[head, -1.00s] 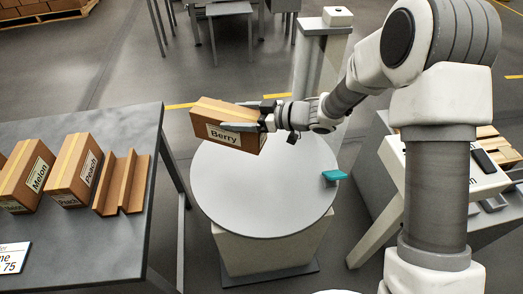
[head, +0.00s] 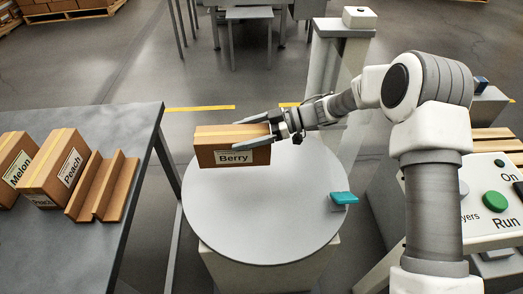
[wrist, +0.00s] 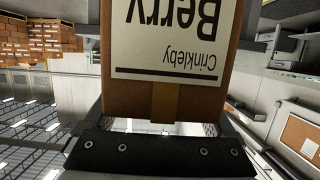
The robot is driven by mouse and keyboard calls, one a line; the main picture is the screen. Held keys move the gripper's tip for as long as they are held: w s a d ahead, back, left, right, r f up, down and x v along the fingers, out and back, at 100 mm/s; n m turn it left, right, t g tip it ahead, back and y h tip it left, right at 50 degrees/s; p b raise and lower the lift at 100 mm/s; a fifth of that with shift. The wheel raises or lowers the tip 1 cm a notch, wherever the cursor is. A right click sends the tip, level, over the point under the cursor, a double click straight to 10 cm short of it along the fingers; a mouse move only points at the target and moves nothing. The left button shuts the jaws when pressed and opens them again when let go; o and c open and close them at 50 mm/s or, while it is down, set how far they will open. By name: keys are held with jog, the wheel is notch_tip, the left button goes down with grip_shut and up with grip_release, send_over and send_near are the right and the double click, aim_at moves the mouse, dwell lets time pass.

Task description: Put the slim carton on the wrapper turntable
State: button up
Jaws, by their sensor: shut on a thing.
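The slim carton (head: 232,147) is a brown box with a white "Berry" label. My gripper (head: 270,127) is shut on its right end, one finger along the top edge and one across the front. In the head view the carton lies level over the back left of the round grey wrapper turntable (head: 262,225); I cannot tell if it touches the disc. In the wrist view the carton (wrist: 173,90) fills the middle, with its label upside down.
A teal block (head: 343,198) sits at the turntable's right edge. A dark table (head: 75,240) on the left holds the Melon box (head: 14,165), the Peach box (head: 58,170) and an empty brown holder (head: 104,187). A control panel (head: 490,205) with green buttons stands on the right.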

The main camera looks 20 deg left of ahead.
jog(key=shift+w+d+f+b, duration=0.55)
jog(key=shift+w+f, duration=0.4)
jog(key=shift+f, duration=0.35)
jog(key=shift+w+d+f+b, duration=0.4)
jog(key=shift+w+f+b, duration=0.2)
jog(key=shift+w+f, duration=0.55)
jog(key=shift+w+d+f+b, duration=0.55)
jog(key=shift+w+f, duration=0.25)
jog(key=shift+f, duration=0.6)
jog(key=shift+f, duration=0.2)
jog(key=o, duration=1.6)
jog(key=shift+c, duration=0.2)
jog(key=shift+r, duration=0.1)
